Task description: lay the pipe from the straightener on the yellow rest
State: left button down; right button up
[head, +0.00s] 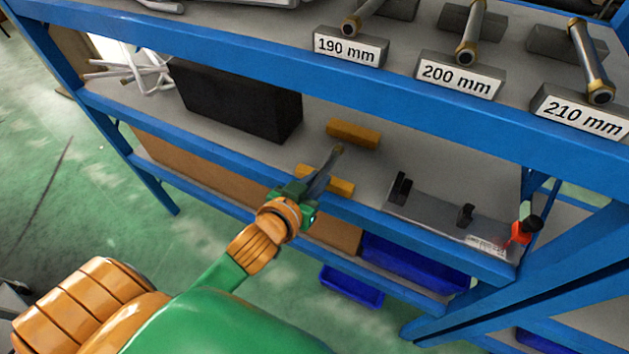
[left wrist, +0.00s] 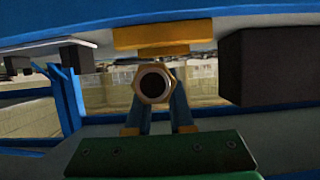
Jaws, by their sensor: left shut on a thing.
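The pipe (head: 336,156) is a thin grey tube with a brass-coloured end. It also shows end-on in the left wrist view as a hexagonal nut (left wrist: 154,85) around a dark bore. My left gripper (head: 316,188) is shut on it, with a finger on each side (left wrist: 157,115). The yellow rest is two separate blocks, a far one (head: 353,134) and a near one (head: 340,186). The pipe is over the near block and points toward the far one; whether it touches either is unclear. The straightener (head: 440,212), grey with black posts and a red part, stands to the right, empty. My right gripper is out of view.
A black box (head: 236,98) stands left of the rest and also shows in the left wrist view (left wrist: 275,65). The blue upper shelf edge (head: 260,52) overhangs the workspace. Labelled stands (head: 350,47) with pipes are on the upper shelf. Bare shelf lies between rest and straightener.

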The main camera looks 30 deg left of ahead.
aim_at(334, 149)
pick_arm(q)
jog(key=shift+a, duration=0.3)
jog(key=w+p, duration=0.1)
jog(key=w, duration=0.8)
jog(key=shift+w+r, duration=0.1)
jog(key=shift+w, duration=0.25)
jog(key=shift+w+d, duration=0.15)
jog(key=shift+w, duration=1.05)
jog(key=shift+f+b, duration=0.6)
jog(key=shift+f, duration=0.2)
jog(key=shift+f+b, duration=0.4)
jog(key=shift+f, duration=0.2)
jog(key=shift+s, duration=0.1)
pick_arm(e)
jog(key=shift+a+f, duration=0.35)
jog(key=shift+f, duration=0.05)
